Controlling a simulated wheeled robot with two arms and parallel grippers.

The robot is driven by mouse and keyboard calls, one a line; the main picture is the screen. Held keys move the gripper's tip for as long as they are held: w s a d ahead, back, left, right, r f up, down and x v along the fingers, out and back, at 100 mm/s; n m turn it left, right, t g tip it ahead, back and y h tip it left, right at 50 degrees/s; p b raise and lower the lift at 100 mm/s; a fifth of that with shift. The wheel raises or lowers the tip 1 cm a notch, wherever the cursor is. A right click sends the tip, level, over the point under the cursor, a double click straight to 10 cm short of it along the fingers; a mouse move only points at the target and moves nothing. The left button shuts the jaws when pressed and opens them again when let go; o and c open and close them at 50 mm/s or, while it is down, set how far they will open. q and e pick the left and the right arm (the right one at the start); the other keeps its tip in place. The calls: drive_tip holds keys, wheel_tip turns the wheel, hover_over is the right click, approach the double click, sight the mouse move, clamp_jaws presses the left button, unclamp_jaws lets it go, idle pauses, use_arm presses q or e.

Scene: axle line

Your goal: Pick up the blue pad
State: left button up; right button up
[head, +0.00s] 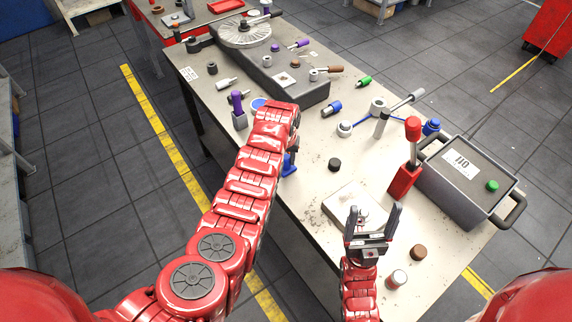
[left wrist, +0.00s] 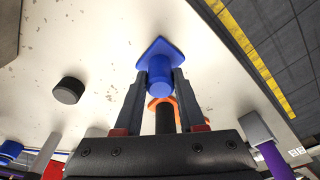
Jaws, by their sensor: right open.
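The blue pad (head: 289,165) shows just below my left gripper (head: 292,143) in the head view, partly hidden by it. In the left wrist view the blue pad (left wrist: 160,52) has a flat diamond-shaped plate and a short round stem. The two fingers of my left gripper (left wrist: 161,85) lie against opposite sides of this stem and look shut on it. I cannot tell whether the plate touches the table. My right gripper (head: 373,213) is open and empty, above the near part of the table by a pale square plate (head: 343,203).
The table (head: 300,200) holds a dark puck (head: 334,164), a red block with a handle (head: 404,178), a grey lidded bin (head: 458,190), a brown puck (head: 418,252) and a purple-handled tool (head: 238,110). A long grey fixture (head: 285,80) stands at the far end.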

use_arm(q)
drive_tip(key=shift+w+f, duration=0.1)
drive_tip(key=shift+f, duration=0.05)
clamp_jaws()
